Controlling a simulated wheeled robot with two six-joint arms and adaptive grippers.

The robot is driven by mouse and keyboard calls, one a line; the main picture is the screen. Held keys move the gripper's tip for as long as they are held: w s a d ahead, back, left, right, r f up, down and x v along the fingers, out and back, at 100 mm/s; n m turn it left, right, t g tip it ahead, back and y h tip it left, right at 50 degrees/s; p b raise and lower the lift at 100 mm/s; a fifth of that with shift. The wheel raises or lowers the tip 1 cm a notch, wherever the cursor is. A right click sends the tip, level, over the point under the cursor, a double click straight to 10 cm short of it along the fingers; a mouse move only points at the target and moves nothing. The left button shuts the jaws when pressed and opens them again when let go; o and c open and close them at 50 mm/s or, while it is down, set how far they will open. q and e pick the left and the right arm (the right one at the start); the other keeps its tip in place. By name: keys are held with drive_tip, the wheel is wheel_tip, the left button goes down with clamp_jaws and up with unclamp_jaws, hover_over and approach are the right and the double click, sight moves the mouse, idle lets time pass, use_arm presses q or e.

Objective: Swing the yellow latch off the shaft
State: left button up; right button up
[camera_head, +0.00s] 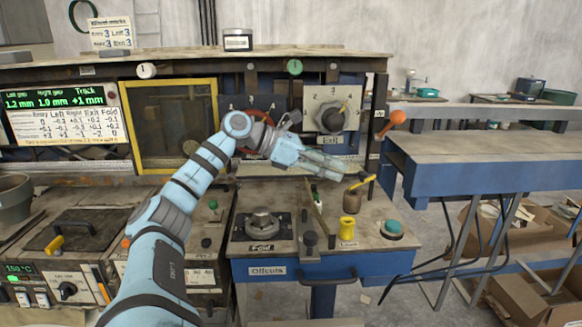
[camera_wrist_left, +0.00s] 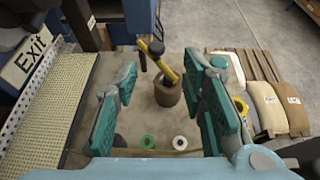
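The cup also shows in the head view (camera_head: 351,201). My right gripper is not in view.
An orange-ended lever (camera_head: 393,119) sticks out right of the dial. A yellow-framed window (camera_head: 170,125) is at left. A bench (camera_head: 470,150) stands at right.

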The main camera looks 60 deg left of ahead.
use_arm(q)
drive_tip(key=s+a+r+b, duration=0.1)
drive_tip(key=s+r+b, duration=0.3)
drive_tip(key=s+b, duration=0.3)
drive_tip(key=s, duration=0.3)
drive_tip(key=shift+a, duration=0.25)
drive_tip(key=shift+r, duration=0.15)
drive_tip(key=v, duration=1.2)
